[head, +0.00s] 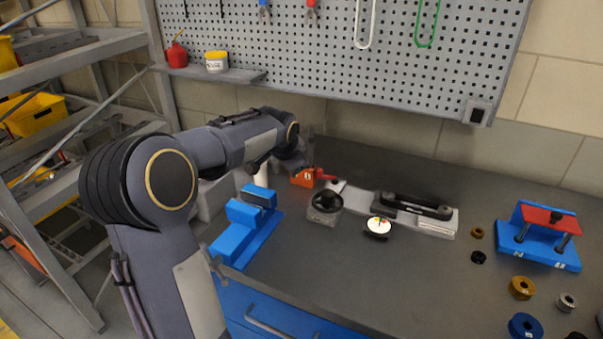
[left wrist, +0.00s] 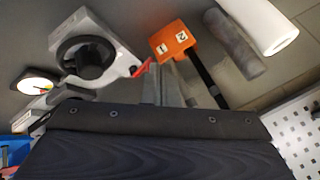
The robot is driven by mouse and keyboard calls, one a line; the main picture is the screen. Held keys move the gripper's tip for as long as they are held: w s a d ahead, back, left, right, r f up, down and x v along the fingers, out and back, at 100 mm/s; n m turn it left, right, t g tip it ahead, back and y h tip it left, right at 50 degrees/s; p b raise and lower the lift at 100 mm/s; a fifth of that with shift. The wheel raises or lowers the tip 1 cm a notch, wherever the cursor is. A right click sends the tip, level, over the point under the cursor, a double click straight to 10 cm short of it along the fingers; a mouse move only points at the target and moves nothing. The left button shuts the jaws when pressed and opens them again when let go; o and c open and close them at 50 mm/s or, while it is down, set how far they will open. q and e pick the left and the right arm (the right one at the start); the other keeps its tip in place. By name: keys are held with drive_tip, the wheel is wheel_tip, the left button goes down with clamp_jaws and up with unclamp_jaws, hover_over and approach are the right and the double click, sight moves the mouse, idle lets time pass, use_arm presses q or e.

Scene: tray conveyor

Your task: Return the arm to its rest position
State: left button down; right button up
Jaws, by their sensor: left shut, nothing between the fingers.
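My left arm reaches in from the left of the head view and bends over the back left of the bench. Its gripper (head: 294,164) is partly hidden by its own wrist, close to an orange block (head: 303,179). In the left wrist view the narrow fingers (left wrist: 170,80) are together with nothing between them. They point toward the orange block, marked 1 and 2 (left wrist: 173,42); I cannot tell whether they touch it. My right gripper is in neither view.
A blue vise (head: 235,238), a black handwheel block (head: 324,208), a white dial (head: 378,225) and a white cylinder (head: 262,176) stand near the arm. A blue-and-red fixture (head: 540,238) is at right. A pegboard (head: 400,55) rises behind; a shelf rack (head: 80,50) is at left.

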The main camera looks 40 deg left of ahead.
use_arm(q)
drive_tip(key=shift+s+a+r, duration=0.15)
drive_tip(key=shift+s+r, duration=0.2)
drive_tip(key=shift+r, duration=0.1)
idle(0.3)
drive_tip(key=s+d+f+n+h, duration=0.2)
drive_tip(key=s+d+n+h, duration=0.1)
drive_tip(key=s+d, duration=1)
drive_tip(key=s+d+f+n+g+h+p, duration=0.1)
drive_tip(key=s+d+f+n+h, duration=0.1)
drive_tip(key=s+d, duration=1.1)
drive_tip(key=s+f+h, duration=0.1)
drive_tip(key=s, duration=0.1)
drive_tip(key=shift+s+f+n+h, duration=0.3)
drive_tip(key=shift+f+n+h, duration=0.05)
drive_tip(key=shift+n+h, duration=0.05)
drive_tip(key=shift+d, duration=0.1)
